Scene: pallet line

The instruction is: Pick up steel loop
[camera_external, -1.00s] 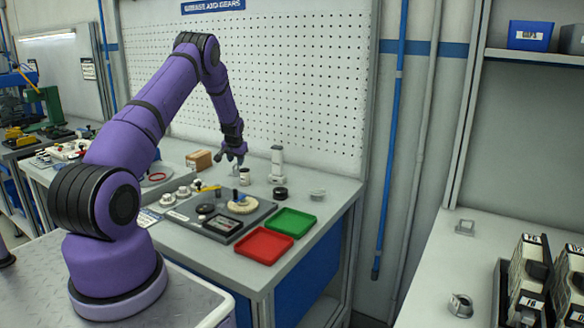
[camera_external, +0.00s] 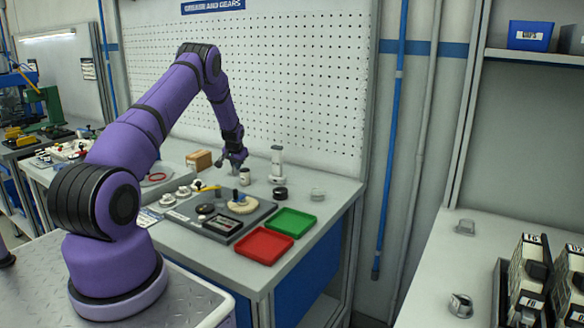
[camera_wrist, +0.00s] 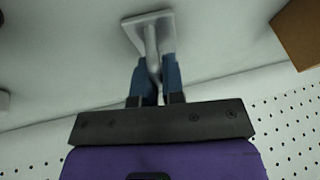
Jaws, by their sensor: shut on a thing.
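The steel loop (camera_wrist: 151,38) is a grey metal piece with a curved bar and a square plate at its far end, seen in the wrist view. My gripper (camera_wrist: 158,68) has blue fingers, shut around the bar on both sides; the lower part of the bar is between them. In the external view my gripper (camera_external: 234,165) points down low over the back of the workbench. The loop is too small to make out there. I cannot tell whether the plate touches the bench.
A brown box (camera_external: 199,160) stands left of my gripper, and a white upright device (camera_external: 277,163) stands to its right. A grey fixture board (camera_external: 185,213), red tray (camera_external: 263,245) and green tray (camera_external: 294,222) lie in front. The pegboard (camera_external: 300,90) rises behind.

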